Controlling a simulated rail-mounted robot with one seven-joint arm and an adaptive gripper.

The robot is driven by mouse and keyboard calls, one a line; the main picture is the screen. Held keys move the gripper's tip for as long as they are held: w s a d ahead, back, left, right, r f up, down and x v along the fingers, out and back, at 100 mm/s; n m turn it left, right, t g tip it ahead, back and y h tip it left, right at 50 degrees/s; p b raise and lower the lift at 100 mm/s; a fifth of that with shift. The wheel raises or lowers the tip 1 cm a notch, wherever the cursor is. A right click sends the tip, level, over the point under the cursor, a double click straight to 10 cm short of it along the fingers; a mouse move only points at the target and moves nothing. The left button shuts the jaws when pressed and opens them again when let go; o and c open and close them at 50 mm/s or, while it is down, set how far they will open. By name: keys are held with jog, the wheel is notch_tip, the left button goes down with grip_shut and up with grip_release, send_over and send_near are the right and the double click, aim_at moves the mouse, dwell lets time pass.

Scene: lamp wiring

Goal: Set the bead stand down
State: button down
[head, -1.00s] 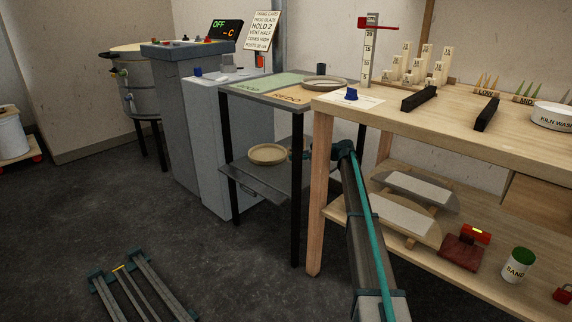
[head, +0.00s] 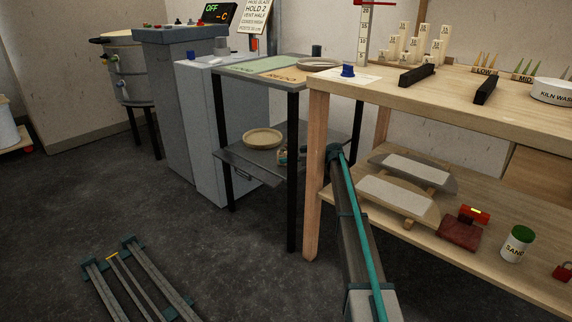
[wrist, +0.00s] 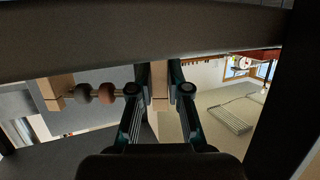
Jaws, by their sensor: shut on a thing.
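The bead stand (wrist: 158,84) is a pale wooden frame with a rod that carries a grey bead and a brown bead (wrist: 107,93). In the wrist view, my gripper (wrist: 159,90) is shut on one of its wooden uprights; the other upright (wrist: 51,94) shows at the left. In the head view, the bead stand (head: 282,157) shows only as a small patch at the lower shelf (head: 232,155) of the dark cart, right of a round tan dish (head: 263,137). The cart's leg and the workbench leg hide most of my gripper there. I cannot tell whether the stand touches the shelf.
The cart's black front leg (head: 292,205) and the workbench's wooden leg (head: 314,190) stand close to my arm. The cart's top (head: 250,66) is above the lower shelf. The workbench's lower shelf (head: 470,270) holds half-round boards, a red block and a can.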

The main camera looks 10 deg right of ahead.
jog(key=shift+f, duration=0.2)
jog(key=shift+f, duration=0.1)
jog(key=c, duration=1.1)
grip_release()
jog(key=shift+c, duration=0.2)
jog(key=shift+s+d+r, duration=0.1)
jog(key=shift+d+r, duration=0.1)
jog(key=shift+r, duration=0.1)
jog(key=p+v, duration=0.4)
jog(key=v, duration=0.7)
jog(key=shift+s+d, duration=0.15)
jog(key=shift+d, duration=0.05)
